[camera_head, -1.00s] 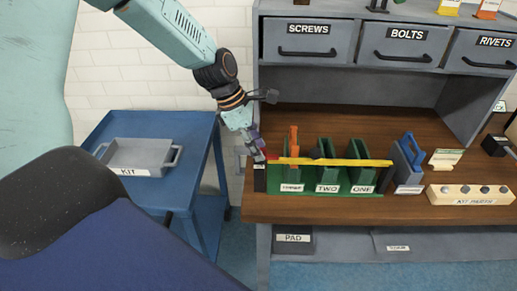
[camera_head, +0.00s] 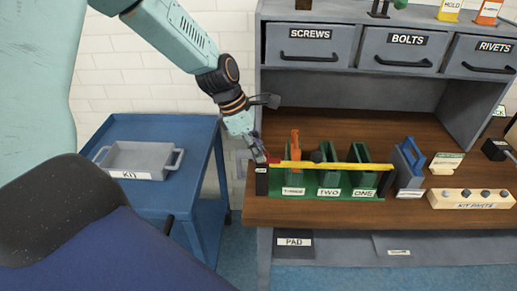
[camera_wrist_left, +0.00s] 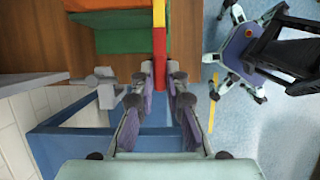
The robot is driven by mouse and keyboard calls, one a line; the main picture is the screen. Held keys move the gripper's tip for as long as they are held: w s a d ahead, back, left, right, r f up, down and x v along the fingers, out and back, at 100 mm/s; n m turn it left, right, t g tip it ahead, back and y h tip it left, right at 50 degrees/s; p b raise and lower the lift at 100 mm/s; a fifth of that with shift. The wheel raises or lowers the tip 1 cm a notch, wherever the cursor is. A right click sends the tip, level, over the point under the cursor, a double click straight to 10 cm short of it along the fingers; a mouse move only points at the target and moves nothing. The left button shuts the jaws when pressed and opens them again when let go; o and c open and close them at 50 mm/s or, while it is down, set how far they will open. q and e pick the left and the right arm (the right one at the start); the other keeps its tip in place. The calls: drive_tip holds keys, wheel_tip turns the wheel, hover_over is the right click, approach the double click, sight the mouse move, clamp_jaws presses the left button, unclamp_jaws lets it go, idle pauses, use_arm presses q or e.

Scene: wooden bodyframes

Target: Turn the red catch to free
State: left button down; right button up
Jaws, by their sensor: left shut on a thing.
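The red catch (camera_head: 273,161) is at the left end of a yellow bar (camera_head: 335,165) that lies across the front of a green rack with slots labelled THREE, TWO and ONE. A dark post (camera_head: 261,181) stands at that end. In the left wrist view the red catch (camera_wrist_left: 160,45) runs down from the yellow bar (camera_wrist_left: 159,12) to between the fingers. My left gripper (camera_head: 261,157) is shut on the catch; its fingers (camera_wrist_left: 160,98) lie on both sides of it. The catch's tip is partly hidden by the fingers. My right gripper is not in view.
An orange piece (camera_head: 295,146) stands in slot THREE. A blue-grey holder (camera_head: 408,170) and a kit parts block (camera_head: 470,199) are to the right. A grey KIT tray (camera_head: 137,158) sits on a blue cart (camera_head: 190,133) at left. Drawers overhang the bench.

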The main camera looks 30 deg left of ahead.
use_arm(q)
drive_tip(key=shift+w+r, duration=0.1)
drive_tip(key=shift+r, duration=0.05)
drive_tip(key=m+p, duration=0.1)
drive_tip(key=m, duration=0.1)
drive_tip(key=m+g+p, duration=0.1)
drive_tip(key=m, duration=0.1)
drive_tip(key=shift+w+r+m+g+h, duration=0.1)
drive_tip(key=shift+w+m+g+h, duration=0.1)
drive_tip(key=shift+m+g+h, duration=0.15)
drive_tip(key=m+g+p, duration=0.1)
drive_tip(key=m, duration=0.1)
drive_tip(key=m+g+p, duration=0.1)
drive_tip(key=m, duration=0.2)
drive_tip(key=shift+w+m, duration=0.15)
drive_tip(key=shift+m, duration=0.2)
drive_tip(key=m+g+y, duration=0.1)
drive_tip(key=m, duration=0.2)
drive_tip(key=shift+w+d, duration=0.1)
drive_tip(key=shift+m+g+y+p, duration=0.45)
drive_tip(key=shift+m+g+y, duration=0.1)
drive_tip(key=shift+m, duration=1.55)
drive_tip(key=shift+m, duration=0.3)
drive_tip(key=c, duration=1.4)
unclamp_jaws()
drive_tip(key=shift+d, duration=0.15)
drive_tip(key=shift+o, duration=0.2)
